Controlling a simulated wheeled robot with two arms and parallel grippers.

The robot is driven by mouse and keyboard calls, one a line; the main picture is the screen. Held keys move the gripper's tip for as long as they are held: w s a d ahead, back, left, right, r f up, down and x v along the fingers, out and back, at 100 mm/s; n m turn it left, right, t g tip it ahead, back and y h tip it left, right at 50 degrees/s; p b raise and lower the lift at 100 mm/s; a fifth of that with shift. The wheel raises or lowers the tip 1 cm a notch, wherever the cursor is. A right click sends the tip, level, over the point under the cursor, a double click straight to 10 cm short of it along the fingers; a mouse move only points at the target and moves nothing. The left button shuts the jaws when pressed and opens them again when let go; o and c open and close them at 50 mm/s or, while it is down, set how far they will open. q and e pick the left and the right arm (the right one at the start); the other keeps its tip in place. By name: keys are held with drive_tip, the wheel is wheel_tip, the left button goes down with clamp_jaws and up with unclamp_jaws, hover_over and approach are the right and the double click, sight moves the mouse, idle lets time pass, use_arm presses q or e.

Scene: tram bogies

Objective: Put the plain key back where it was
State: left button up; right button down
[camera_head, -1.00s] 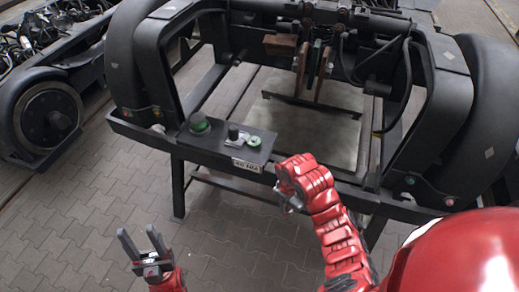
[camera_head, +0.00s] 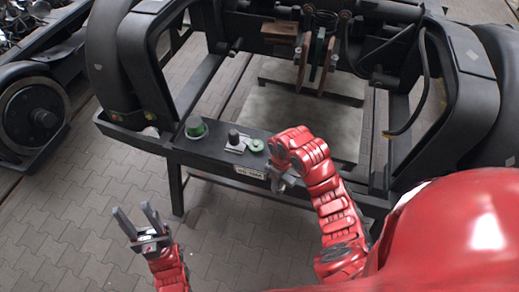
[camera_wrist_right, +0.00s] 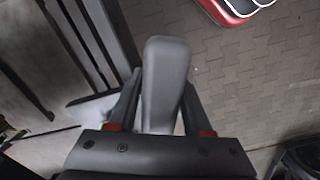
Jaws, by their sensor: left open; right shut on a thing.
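My right gripper (camera_head: 281,184) is at the front right end of the dark panel ledge (camera_head: 210,149), mostly hidden by its red wrist in the head view. In the right wrist view its fingers (camera_wrist_right: 160,95) are shut on a plain grey, round-ended bar (camera_wrist_right: 166,75), which looks like the plain key. Whether the key touches the panel cannot be told. My left gripper (camera_head: 134,213) is open and empty, over the floor at lower left.
The ledge is part of a black bogie frame (camera_head: 463,110) with a pale plate (camera_head: 310,118) inside it. A white label (camera_head: 249,171) is on the ledge's front. Another wheel (camera_head: 32,118) stands at the left. The paved floor (camera_head: 60,215) at lower left is free.

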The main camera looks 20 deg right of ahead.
drive_tip(key=w+f+b, duration=0.1)
drive_tip(key=w+b, duration=0.1)
drive_tip(key=w, duration=0.3)
drive_tip(key=w+f+b, duration=0.1)
drive_tip(key=w+b, duration=0.2)
drive_tip(key=w, duration=0.2)
drive_tip(key=w+f+b, duration=0.1)
drive_tip(key=w+b, duration=0.1)
drive_tip(key=w, duration=0.3)
drive_tip(key=shift+w+a+f+b, duration=0.2)
drive_tip(key=shift+a+b, duration=0.15)
drive_tip(key=shift+a, duration=0.05)
drive_tip(key=shift+f, duration=0.65)
drive_tip(key=shift+c, duration=1.6)
unclamp_jaws()
